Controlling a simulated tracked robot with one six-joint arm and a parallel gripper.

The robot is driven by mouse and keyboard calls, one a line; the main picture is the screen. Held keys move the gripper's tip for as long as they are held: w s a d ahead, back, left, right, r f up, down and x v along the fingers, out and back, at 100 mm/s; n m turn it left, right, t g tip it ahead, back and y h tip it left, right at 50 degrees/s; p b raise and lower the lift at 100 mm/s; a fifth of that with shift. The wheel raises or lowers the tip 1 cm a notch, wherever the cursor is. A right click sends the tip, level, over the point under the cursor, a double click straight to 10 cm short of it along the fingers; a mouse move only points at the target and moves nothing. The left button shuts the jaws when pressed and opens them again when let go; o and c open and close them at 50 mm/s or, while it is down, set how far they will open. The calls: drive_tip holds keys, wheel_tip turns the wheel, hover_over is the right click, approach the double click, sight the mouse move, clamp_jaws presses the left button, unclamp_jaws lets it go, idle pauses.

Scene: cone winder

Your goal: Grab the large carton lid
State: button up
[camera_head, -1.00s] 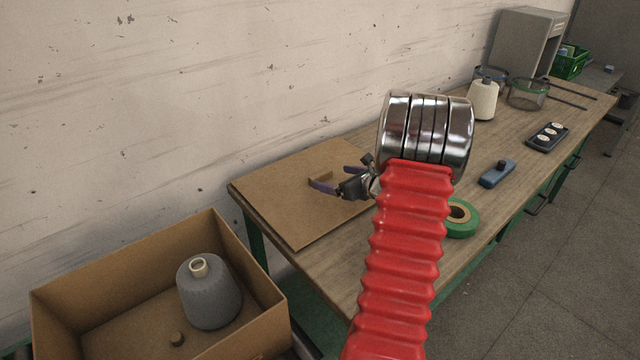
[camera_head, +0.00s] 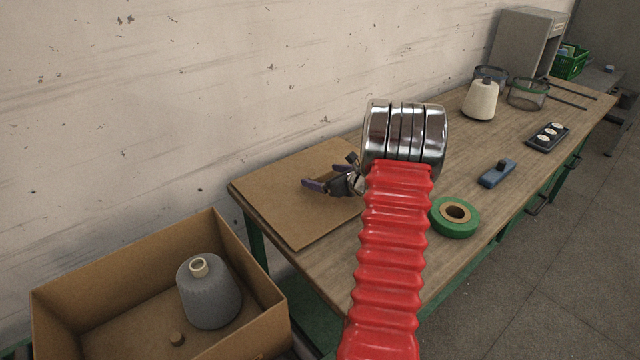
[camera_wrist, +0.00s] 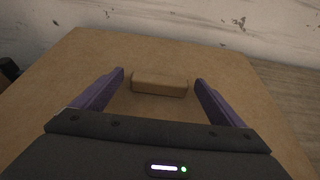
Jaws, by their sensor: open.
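The large carton lid (camera_head: 285,195) is a flat brown cardboard panel on the near left end of the workbench, by the wall. In the wrist view the lid (camera_wrist: 215,75) fills most of the picture, and a raised block-like handle (camera_wrist: 160,83) stands on it. My gripper (camera_head: 310,176) is over the lid with its purple fingers open. In the wrist view my gripper (camera_wrist: 160,78) has one finger on each side of the handle, with gaps on both sides and nothing held. In the head view the handle is hidden behind the fingers.
An open carton (camera_head: 262,330) with a grey cone (camera_head: 210,295) stands at lower left. On the workbench (camera_head: 440,265) are a green tape roll (camera_head: 455,218), a blue tool (camera_head: 497,173), a dark tray (camera_head: 547,137) and a cream cone (camera_head: 480,100). The wall (camera_head: 200,90) runs close behind.

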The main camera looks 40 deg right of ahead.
drive_tip(key=shift+c, duration=0.4)
drive_tip(key=shift+r, duration=0.1)
drive_tip(key=c, duration=1.2)
drive_tip(key=shift+o, duration=0.2)
wheel_tip(320, 180, up, 10)
idle(0.6)
